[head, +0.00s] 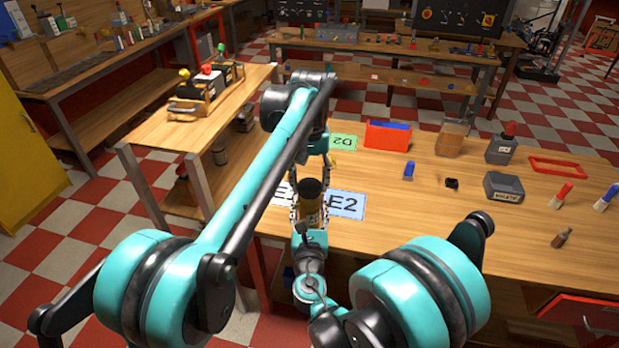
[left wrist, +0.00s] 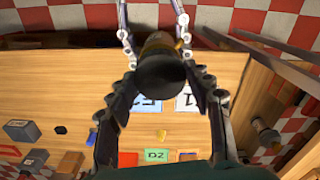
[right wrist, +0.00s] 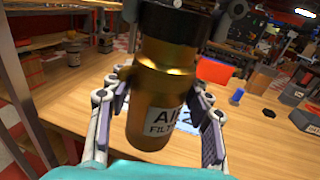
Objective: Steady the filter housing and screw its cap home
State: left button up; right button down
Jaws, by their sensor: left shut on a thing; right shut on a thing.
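The filter housing (right wrist: 160,85) is an amber cylinder with a white "AIR FILTER" label, upright in the right wrist view. Its black cap (right wrist: 178,20) sits on top; I cannot tell how far it is screwed on. In the head view the housing (head: 310,209) and cap (head: 311,187) are at the table's near left edge. My right gripper (right wrist: 155,105) is shut around the housing's body from the near side. My left gripper (left wrist: 162,85) comes from above, shut on the cap, with a finger on either side. The cap hides most of the housing in the left wrist view.
The blue E2 mat (head: 345,204) and green D2 mat (head: 343,143) lie on the table. An orange-red bin (head: 388,137), a small blue block (head: 409,170) and a dark grey box (head: 503,187) stand further right. The table between is mostly clear.

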pick_arm(q)
jog(key=shift+f, duration=0.55)
dwell(0.5)
